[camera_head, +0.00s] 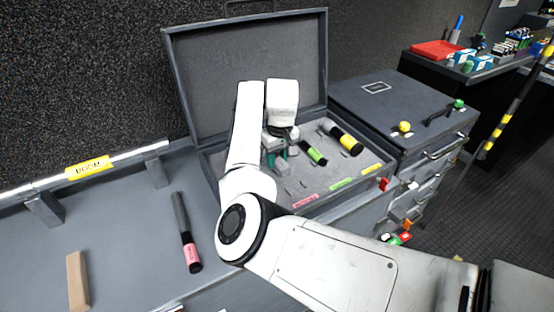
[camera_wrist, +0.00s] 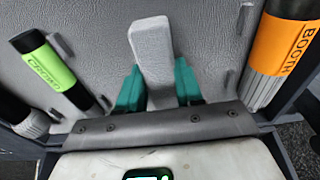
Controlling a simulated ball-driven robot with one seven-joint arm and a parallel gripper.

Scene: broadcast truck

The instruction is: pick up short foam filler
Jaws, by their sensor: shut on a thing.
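The short foam filler (camera_wrist: 152,45) is a pale grey block in the wrist view. It stands between the two teal fingers of my gripper (camera_wrist: 158,88), which is shut on its lower part, while the upper part sticks out beyond the fingertips. In the head view my gripper (camera_head: 275,158) is inside the open grey case (camera_head: 325,200), near its left side. The filler is small and partly hidden there. I cannot tell whether it touches the case's lining.
A green-banded microphone (camera_head: 314,153) and a yellow-banded one (camera_head: 345,138) lie in the case. An orange-banded one (camera_wrist: 283,45) is close on the right in the wrist view. A pink-banded microphone (camera_head: 188,240) and a tan bar (camera_head: 78,282) lie on the desk.

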